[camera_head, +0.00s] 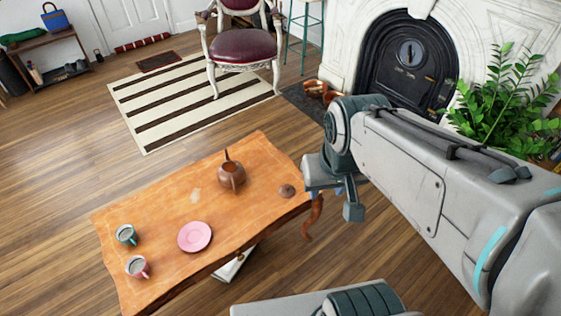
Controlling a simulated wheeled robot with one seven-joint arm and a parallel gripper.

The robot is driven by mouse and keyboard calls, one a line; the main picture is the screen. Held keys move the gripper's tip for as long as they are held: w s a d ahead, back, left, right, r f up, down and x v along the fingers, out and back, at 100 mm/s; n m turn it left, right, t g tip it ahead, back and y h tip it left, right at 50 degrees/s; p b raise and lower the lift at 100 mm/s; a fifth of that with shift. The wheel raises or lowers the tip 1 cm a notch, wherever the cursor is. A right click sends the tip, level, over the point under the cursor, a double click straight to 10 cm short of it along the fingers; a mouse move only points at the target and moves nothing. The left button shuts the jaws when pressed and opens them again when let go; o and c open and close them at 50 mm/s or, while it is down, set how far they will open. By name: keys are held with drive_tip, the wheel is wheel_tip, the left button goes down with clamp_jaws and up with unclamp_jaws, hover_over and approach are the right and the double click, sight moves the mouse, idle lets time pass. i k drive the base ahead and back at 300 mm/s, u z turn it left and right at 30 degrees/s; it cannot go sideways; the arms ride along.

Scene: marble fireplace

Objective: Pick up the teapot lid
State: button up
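The teapot lid (287,191) is a small, dark brown round piece. It lies by itself on the wooden table (160,215), near the table's right edge. The brown teapot (231,177) stands upright to its left, apart from it. My gripper (333,194) is at the lower end of my arm, to the right of the lid in the picture and apart from it. It shows small and partly covered by my own arm, so I cannot tell how far its fingers are spread. I see nothing held in it.
A pink plate (194,237), a teal cup (126,235) and a pink cup (137,267) are on the table's left part. A red chair (243,46) stands behind. A fireplace (408,60) and a green plant (505,105) are at right. Striped rug and floor are open behind the table.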

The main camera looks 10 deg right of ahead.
sight(286, 191)
drive_tip(key=z, duration=1.1)
drive_tip(key=i, duration=1.25)
drive_tip(key=u, duration=2.55)
